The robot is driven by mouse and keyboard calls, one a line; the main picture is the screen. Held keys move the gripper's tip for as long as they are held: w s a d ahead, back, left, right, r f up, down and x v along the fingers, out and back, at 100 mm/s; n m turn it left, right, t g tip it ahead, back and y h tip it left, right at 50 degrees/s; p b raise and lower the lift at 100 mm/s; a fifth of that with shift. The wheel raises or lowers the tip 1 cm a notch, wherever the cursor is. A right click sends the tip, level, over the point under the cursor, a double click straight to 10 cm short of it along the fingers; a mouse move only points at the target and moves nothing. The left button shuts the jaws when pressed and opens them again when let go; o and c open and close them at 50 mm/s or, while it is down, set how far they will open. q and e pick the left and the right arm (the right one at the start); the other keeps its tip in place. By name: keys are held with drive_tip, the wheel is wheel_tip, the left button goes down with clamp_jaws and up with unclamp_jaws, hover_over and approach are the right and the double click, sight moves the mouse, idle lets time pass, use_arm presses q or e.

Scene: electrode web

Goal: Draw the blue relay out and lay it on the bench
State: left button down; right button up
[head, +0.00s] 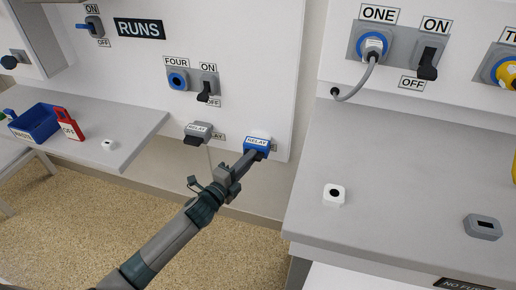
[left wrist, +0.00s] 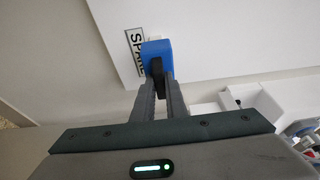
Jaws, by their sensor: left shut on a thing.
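The right bench top (head: 400,170) is at the right. My right gripper is not in view.
A grey relay (head: 198,131) sits on the panel left of the blue one. White box (head: 334,194) and grey box (head: 482,227) stand on the right bench; its middle is clear. The left bench (head: 130,122) holds a blue bin (head: 35,122) and red tag (head: 69,124).

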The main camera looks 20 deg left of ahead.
use_arm(q)
drive_tip(key=shift+s, duration=0.35)
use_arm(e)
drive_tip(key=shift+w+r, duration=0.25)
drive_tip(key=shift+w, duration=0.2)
use_arm(q)
drive_tip(key=shift+s+a+p, duration=0.1)
drive_tip(key=shift+s+p, duration=0.75)
drive_tip(key=shift+s, duration=0.75)
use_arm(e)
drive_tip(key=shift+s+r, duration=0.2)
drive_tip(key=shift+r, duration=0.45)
